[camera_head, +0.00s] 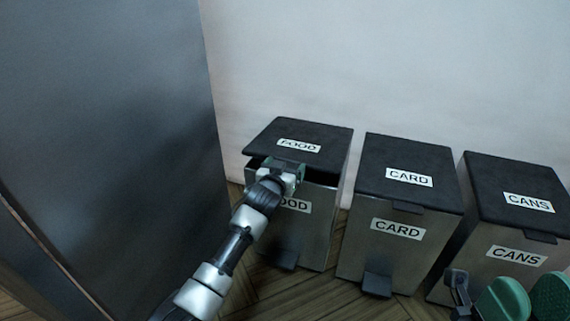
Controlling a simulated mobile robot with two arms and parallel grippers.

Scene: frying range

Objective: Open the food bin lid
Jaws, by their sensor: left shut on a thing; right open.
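The food bin (315,232) is a metal box with a black lid (322,137) labelled FOOD, at the left of a row of bins.
The card bin (355,240) and the cans bin (462,255) stand to the right with lids down. Pedals stick out at the bases of the food and card bins. A tall dark panel (110,120) stands at the left, a pale wall (390,60) behind. Wooden floor shows in front.

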